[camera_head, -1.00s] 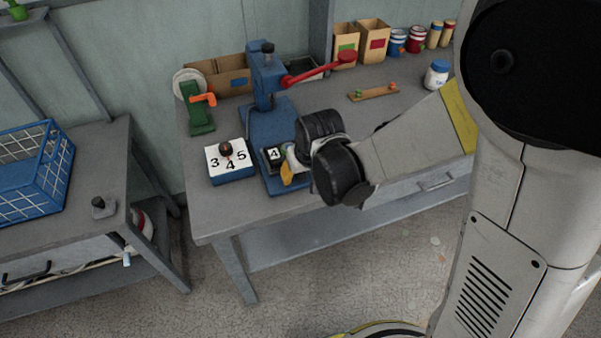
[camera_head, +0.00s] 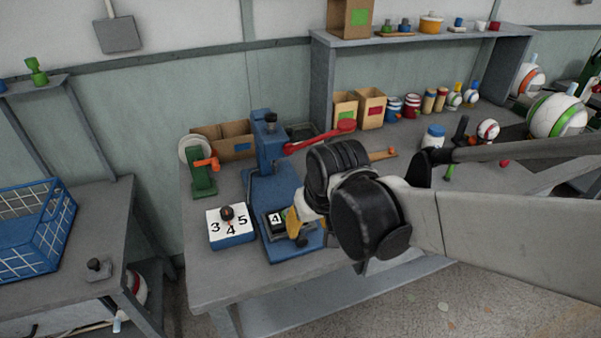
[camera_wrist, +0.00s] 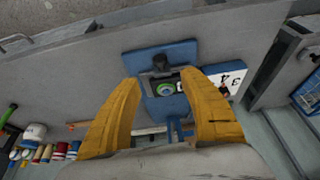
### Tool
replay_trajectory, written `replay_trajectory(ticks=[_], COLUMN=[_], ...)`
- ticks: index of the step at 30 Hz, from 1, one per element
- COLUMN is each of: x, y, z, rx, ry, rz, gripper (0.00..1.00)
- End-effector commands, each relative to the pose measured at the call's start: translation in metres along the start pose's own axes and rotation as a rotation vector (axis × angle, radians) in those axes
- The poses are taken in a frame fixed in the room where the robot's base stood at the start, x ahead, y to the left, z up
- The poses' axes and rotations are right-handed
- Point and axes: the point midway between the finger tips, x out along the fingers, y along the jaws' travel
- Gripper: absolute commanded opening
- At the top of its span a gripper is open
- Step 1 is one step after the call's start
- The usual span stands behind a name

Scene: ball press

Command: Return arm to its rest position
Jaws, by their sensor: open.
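My gripper (camera_wrist: 166,108) is open, its two yellow fingers spread wide apart in the wrist view. Between and beyond the fingertips is the blue ball press (camera_head: 271,190), with a small dark block marked 4 (camera_head: 276,220) at its base. In the wrist view a ball with green and blue rings (camera_wrist: 166,88) shows at the press between the fingers. In the head view my gripper (camera_head: 296,226) is beside the press base, partly hidden by my wrist. Nothing is visible held in the fingers.
A blue and white number box with a dial (camera_head: 229,227) stands left of the press. The red lever (camera_head: 322,137) reaches right, above my wrist. A green stand with an orange handle (camera_head: 201,178) is behind. A blue basket (camera_head: 30,235) sits on the left table.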

Motion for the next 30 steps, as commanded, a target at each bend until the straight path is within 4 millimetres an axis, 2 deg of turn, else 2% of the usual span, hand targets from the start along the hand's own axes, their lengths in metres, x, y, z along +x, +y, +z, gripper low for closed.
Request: replay_trajectory(ticks=[11,14,16,20,24,30], x=[0.0,-0.006,-0.017,-0.048,-0.078,-0.098], y=[0.0,0.005,0.015,0.044,0.072,0.094], z=[0.0,0.003,0.009,0.033,0.066,0.102], rx=[0.0,0.01,0.029,0.088,0.158,0.226], ry=[0.0,0.008,0.024,0.074,0.138,0.205], rz=[0.0,0.004,0.012,0.04,0.077,0.122], gripper=[0.51,0.51,0.51,0.51,0.51,0.51])
